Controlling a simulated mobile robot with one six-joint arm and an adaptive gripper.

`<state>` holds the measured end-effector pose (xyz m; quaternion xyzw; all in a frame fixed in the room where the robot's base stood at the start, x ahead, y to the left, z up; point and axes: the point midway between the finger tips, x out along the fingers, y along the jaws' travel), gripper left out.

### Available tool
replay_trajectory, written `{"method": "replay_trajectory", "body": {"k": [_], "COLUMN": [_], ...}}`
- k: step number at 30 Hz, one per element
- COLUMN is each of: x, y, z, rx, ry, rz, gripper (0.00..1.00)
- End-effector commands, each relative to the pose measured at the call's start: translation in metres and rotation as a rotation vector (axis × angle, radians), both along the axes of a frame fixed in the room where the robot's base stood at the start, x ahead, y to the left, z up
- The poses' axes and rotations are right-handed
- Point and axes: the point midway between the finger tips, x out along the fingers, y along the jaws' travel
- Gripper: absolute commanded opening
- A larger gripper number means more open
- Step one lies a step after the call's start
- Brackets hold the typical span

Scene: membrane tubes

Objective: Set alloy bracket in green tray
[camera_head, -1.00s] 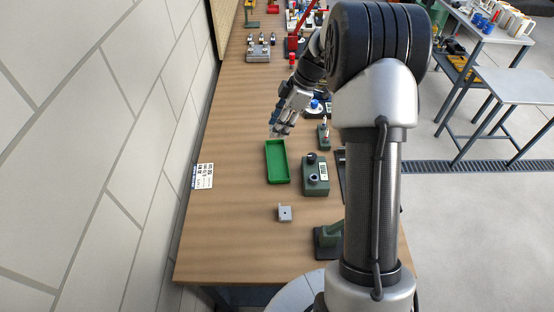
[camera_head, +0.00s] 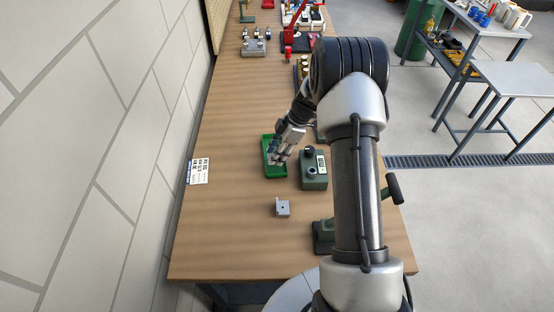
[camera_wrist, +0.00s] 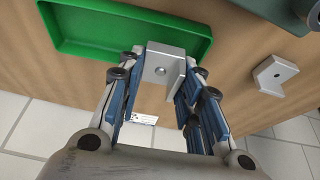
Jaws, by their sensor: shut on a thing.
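My gripper (camera_head: 277,156) is shut on a silver-grey metal bracket with a hole in its plate, the alloy bracket (camera_wrist: 160,66), which shows between the blue fingers in the wrist view. The green tray (camera_head: 274,174) is a shallow, empty-looking rectangular tray on the bench. In the head view my gripper covers its right part. In the wrist view the tray (camera_wrist: 84,53) lies behind the bracket, whose upper end overlaps the tray's near wall. How high the bracket is above the tray I cannot tell.
A second grey bracket (camera_head: 282,208) lies on the wooden bench (camera_head: 225,235), nearer than the tray. A green box device (camera_head: 314,178) with black knobs stands just right of the tray. A printed label sheet (camera_head: 198,171) lies at the left edge. Bench left of the tray is clear.

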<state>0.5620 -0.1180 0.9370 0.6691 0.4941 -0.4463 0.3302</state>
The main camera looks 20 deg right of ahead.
Motion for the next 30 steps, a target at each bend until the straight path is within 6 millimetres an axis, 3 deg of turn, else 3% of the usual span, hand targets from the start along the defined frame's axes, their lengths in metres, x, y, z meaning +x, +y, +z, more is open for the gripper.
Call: {"method": "replay_trajectory", "body": {"k": [6,18,19,22,30], "x": [-0.001,0.000,0.000,0.000,0.000], "y": [0.000,0.000,0.000,0.000,0.000], "z": [-0.032,-0.036,-0.035,-0.034,-0.034], "rx": [0.001,0.000,0.000,0.000,0.000], "ry": [0.002,0.000,0.001,0.001,0.001], "rz": [0.000,0.000,0.000,0.000,0.000], "gripper": [0.05,0.05,0.35,0.41,0.41]}}
